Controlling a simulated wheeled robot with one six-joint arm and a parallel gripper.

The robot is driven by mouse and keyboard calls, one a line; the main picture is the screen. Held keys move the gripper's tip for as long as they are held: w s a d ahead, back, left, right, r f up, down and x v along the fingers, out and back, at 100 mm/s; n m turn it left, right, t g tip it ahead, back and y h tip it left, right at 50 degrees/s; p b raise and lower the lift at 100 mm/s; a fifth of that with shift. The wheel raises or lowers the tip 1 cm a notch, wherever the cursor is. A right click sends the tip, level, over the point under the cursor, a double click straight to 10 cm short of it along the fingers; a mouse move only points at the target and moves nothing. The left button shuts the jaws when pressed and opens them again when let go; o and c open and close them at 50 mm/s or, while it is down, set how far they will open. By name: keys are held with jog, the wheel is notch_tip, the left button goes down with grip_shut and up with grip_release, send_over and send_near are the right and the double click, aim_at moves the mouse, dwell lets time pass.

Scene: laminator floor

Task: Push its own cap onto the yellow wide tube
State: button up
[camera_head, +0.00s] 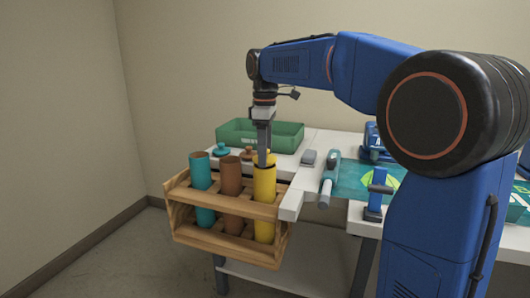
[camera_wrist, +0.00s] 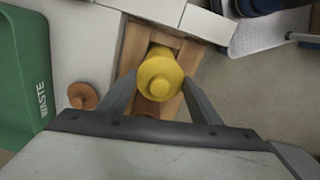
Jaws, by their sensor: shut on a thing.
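The yellow wide tube (camera_head: 264,205) stands upright in the right-hand place of a wooden rack (camera_head: 225,243). My gripper (camera_head: 264,157) points straight down over the tube's mouth. In the wrist view my gripper (camera_wrist: 161,98) has its two fingers on either side of the round yellow cap (camera_wrist: 158,76), which has a small knob on top, and is shut on it. The cap hides the tube's mouth below it. The cap is at the top of the tube, in line with it; I cannot tell how far it is seated.
A teal tube (camera_head: 201,185) and a brown tube (camera_head: 231,190) stand open in the same rack. A teal cap (camera_head: 220,150) and a brown cap (camera_wrist: 83,96) lie on the white table behind, near a green waste bin (camera_wrist: 22,65). A teal-handled tool (camera_head: 329,175) lies to the right.

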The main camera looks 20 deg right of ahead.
jog(key=shift+f, duration=0.6)
dwell(1.8)
jog(key=o, duration=1.1)
jog(key=shift+o, duration=0.7)
jog(key=o, duration=0.4)
jog(key=shift+r, duration=0.1)
jog(key=shift+r, duration=2.9)
